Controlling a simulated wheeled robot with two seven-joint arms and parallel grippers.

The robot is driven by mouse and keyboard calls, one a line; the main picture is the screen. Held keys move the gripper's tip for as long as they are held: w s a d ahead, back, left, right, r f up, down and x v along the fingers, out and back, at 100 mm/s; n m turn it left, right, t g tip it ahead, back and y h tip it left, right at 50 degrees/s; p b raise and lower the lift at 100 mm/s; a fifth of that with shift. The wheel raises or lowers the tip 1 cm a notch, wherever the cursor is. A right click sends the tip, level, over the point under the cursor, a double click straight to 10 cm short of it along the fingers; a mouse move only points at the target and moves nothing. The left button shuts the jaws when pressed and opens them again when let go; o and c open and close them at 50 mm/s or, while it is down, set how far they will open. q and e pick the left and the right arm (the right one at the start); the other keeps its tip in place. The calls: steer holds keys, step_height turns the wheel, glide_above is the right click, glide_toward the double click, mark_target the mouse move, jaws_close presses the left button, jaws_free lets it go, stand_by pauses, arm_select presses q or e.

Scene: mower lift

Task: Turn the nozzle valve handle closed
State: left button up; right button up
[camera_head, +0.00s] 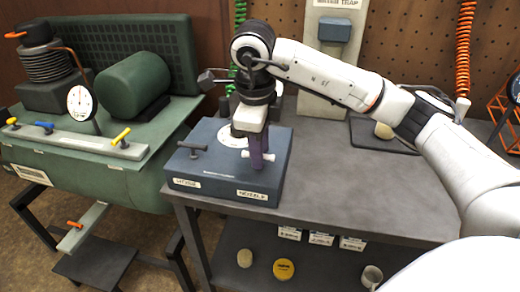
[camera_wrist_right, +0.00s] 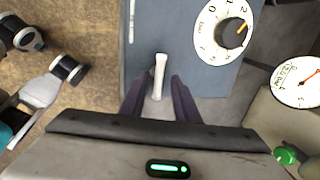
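The nozzle valve handle (camera_head: 265,157) is a small white bar on top of a blue-grey box (camera_head: 215,176), above a "NOZZLE" label. In the right wrist view the handle (camera_wrist_right: 159,75) runs lengthwise away from the gripper. My right gripper (camera_head: 256,160) points down at the handle and partly hides it. In the wrist view its dark fingers (camera_wrist_right: 157,88) are open, one on each side of the handle's near end, with visible gaps. A dark handle (camera_head: 192,149) sits at the box's left. My left gripper is not in view.
A white dial (camera_wrist_right: 225,32) with a dark knob and orange pointer is on the box beside the handle. A green compressor (camera_head: 100,150) with a gauge (camera_head: 80,102) stands at the left. The grey bench top (camera_head: 350,190) right of the box is mostly clear beneath my arm.

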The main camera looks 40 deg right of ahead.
steer(key=p+v, duration=0.2)
steer(key=v, duration=0.8)
stand_by(0.5)
